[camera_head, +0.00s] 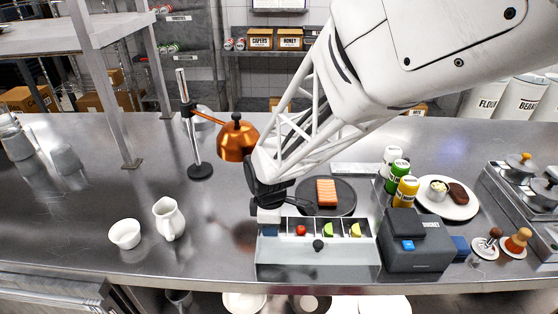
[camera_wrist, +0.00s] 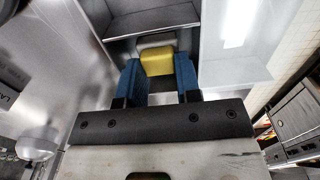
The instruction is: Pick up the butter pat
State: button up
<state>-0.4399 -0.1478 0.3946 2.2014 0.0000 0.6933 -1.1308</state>
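A yellow block that looks like the butter pat (camera_wrist: 157,62) shows in the wrist view between the two blue fingers of my gripper (camera_wrist: 160,70). It fills the gap near the fingertips. Whether the fingers press on it or stand just clear of it cannot be told. In the head view my gripper (camera_head: 268,228) points down over the leftmost compartment of the grey bin tray (camera_head: 318,258). There the arm and gripper hide the butter pat.
Other compartments hold a red piece (camera_head: 300,231), a green piece (camera_head: 328,230) and a yellow piece (camera_head: 355,230). A dark plate with salmon (camera_head: 326,192) lies behind. A black-grey machine (camera_head: 415,250) stands right; a white pitcher (camera_head: 168,219) and copper lamp (camera_head: 237,140) stand left.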

jog(key=shift+r, duration=0.1)
jog(key=shift+c, duration=0.4)
jog(key=shift+r, duration=0.35)
notch_tip(320, 180, up, 3)
jog(key=shift+f, duration=0.1)
jog(key=s+d, duration=0.3)
jog(key=s, duration=0.4)
jog(key=s+d+r, duration=0.1)
jog(key=s+d, duration=0.2)
jog(key=s, duration=0.4)
jog(key=shift+s+d+r, duration=0.15)
jog(key=shift+s+d, duration=0.15)
